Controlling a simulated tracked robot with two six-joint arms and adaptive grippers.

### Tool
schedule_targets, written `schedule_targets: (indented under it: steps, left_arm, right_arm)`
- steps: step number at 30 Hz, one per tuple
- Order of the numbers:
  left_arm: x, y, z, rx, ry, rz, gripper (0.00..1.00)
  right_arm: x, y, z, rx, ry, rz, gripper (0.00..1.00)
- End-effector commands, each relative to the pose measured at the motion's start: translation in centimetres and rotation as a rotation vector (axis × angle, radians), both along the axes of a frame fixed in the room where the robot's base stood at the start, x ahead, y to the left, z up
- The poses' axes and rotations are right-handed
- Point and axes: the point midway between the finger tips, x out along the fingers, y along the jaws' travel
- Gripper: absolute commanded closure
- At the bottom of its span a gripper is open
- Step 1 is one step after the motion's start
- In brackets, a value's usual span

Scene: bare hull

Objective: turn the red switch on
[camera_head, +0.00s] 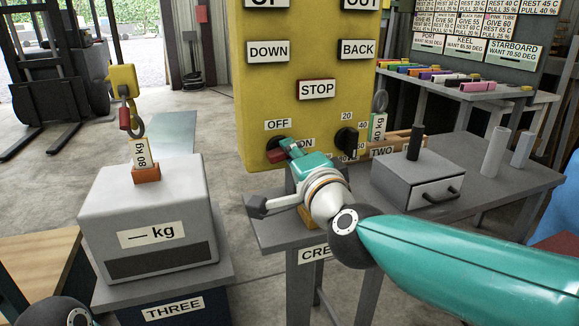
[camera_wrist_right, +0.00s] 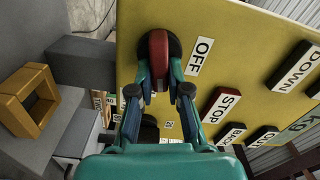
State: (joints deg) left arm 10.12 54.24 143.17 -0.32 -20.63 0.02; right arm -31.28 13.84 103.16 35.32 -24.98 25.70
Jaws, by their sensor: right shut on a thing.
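The red switch (camera_wrist_right: 159,47) is a red knob on a round black base on the yellow panel. In the right wrist view it lies lengthwise up and down, beside the OFF label (camera_wrist_right: 201,56). In the head view only a little of the red switch (camera_head: 273,156) shows at the panel's lower left, under OFF and left of the partly covered ON label (camera_head: 307,143). My right gripper (camera_head: 285,148) reaches the panel, its two fingers (camera_wrist_right: 160,78) shut on the switch's sides. Which end of the knob is its pointer I cannot tell. My left gripper is out of view.
A black selector knob (camera_head: 347,141) sits right of the switch on the yellow panel (camera_head: 262,95). A grey drawer box (camera_head: 400,180) stands on the bench at the right. A grey scale (camera_head: 150,215) stands at the left, with an 80 kg weight tag (camera_head: 140,152) above it.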

Motion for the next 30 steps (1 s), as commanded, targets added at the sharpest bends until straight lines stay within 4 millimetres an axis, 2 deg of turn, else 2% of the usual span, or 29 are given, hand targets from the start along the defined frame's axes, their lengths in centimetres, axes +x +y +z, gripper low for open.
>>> schedule_targets:
  steps: [3, 12, 29, 30]
  left_arm:
    - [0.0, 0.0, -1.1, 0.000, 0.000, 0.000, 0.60]
    - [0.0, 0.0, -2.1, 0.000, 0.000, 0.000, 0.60]
    - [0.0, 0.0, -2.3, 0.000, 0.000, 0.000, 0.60]
    - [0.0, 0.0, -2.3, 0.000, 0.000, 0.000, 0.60]
  right_arm:
    - [0.1, -0.2, -0.6, 0.082, 0.029, -0.004, 1.00]
    - [0.1, -0.2, -0.7, 0.214, 0.075, -0.004, 1.00]
    - [0.1, -0.2, -0.8, 0.249, 0.089, -0.006, 1.00]
    - [0.1, -0.2, -0.9, 0.247, 0.090, -0.005, 0.80]
